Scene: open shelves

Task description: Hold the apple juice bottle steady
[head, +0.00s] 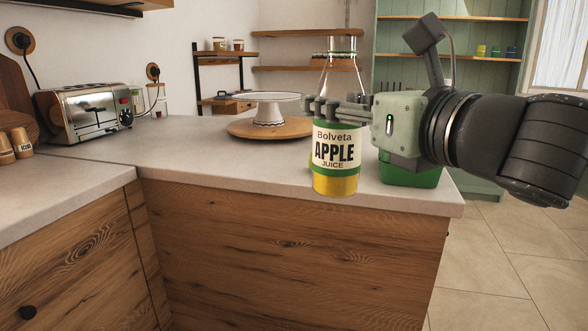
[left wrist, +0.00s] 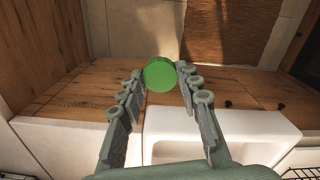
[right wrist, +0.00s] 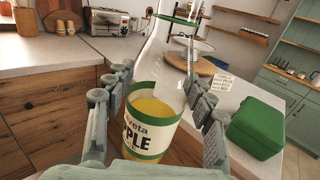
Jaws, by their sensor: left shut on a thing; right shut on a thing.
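The apple juice bottle (head: 335,165) is clear with a green-banded cream label and yellow juice low inside. It looks upright at the front edge of the counter (head: 230,170); I cannot tell whether it touches the counter. My right gripper (head: 325,110) is shut around it above the label, coming from the right. The bottle also shows between the fingers in the right wrist view (right wrist: 152,125). My left gripper (left wrist: 160,71) is outside the head view. Its fingertips are shut on a round green cap-like thing (left wrist: 160,76).
A green box (head: 412,174) stands on the counter just right of the bottle. A cake stand (head: 270,106) on a round wooden board is behind. A toaster (head: 85,108) stands at the back left. The counter between them is clear.

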